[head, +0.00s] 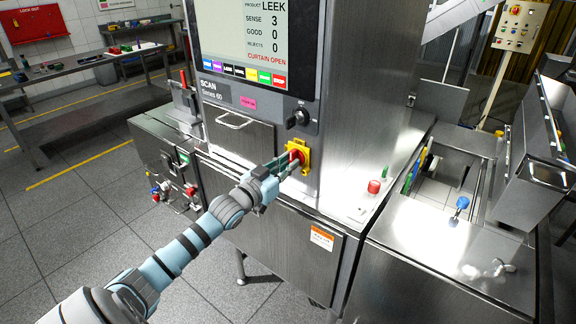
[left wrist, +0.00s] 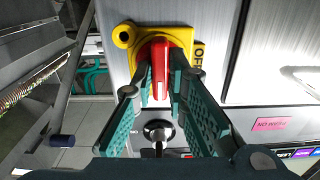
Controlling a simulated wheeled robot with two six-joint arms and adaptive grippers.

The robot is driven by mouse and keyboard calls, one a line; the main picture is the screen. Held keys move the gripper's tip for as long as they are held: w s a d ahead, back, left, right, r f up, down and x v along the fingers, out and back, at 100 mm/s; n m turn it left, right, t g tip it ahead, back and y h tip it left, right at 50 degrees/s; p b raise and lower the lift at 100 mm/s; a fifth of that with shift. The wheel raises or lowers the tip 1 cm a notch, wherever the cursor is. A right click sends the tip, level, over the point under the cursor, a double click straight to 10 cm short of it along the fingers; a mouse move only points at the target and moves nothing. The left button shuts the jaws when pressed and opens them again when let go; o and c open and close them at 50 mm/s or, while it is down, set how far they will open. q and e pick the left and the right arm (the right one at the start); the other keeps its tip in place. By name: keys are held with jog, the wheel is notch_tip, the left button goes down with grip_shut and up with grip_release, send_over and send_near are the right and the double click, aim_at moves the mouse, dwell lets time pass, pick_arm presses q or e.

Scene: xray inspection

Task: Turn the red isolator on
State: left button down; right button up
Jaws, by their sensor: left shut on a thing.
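The red isolator (head: 295,155) is a red rotary handle on a yellow plate (head: 304,148), on the front of the steel X-ray machine. The fingers hide part of the handle in the head view. My right gripper is not in view.
A black rotary switch (head: 299,117) sits just above the isolator, and a drawer handle (head: 235,121) is to its left. A red button (head: 374,187) and a blue-topped knob (head: 462,203) are on the steel surfaces at right. The screen (head: 255,38) reads "CURTAIN OPEN".

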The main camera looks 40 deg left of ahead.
pick_arm(q)
jog(key=c, duration=1.6)
grip_release()
notch_tip(320, 180, up, 10)
jog(key=shift+r, duration=0.1)
